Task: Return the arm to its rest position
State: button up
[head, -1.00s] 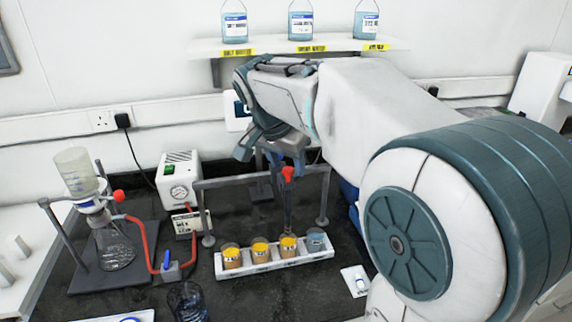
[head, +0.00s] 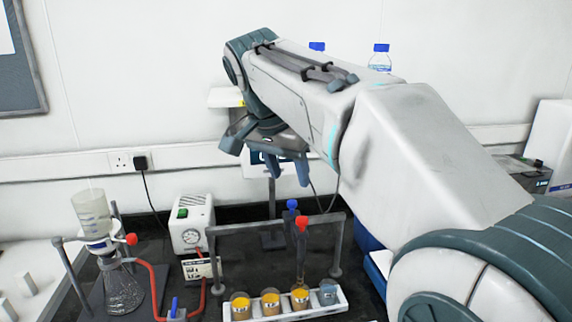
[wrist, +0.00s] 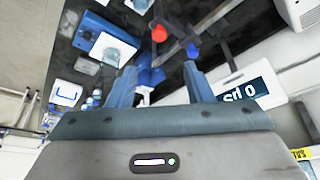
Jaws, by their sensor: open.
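My gripper (head: 287,170) is at the end of my raised arm, above the bench and in front of the back wall. Its fingers point down, stand apart and hold nothing. In the wrist view the two fingers of my gripper (wrist: 160,85) are spread with a gap between them. Below the gripper in the head view, a column with a red tap (head: 301,222) and one with a blue tap (head: 292,205) stand at the grey frame. The gripper is clear of both.
A white rack (head: 337,303) with three amber cups and a grey-blue one stands below the frame (head: 337,245). At left are a filtration flask (head: 122,290) and a pump box (head: 190,222). A shelf (head: 226,97) with bottles is behind my arm.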

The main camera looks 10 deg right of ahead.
jog(key=shift+s+a+r, duration=0.15)
jog(key=shift+s+r, duration=0.05)
jog(key=shift+r, duration=0.4)
jog(key=shift+f, duration=0.1)
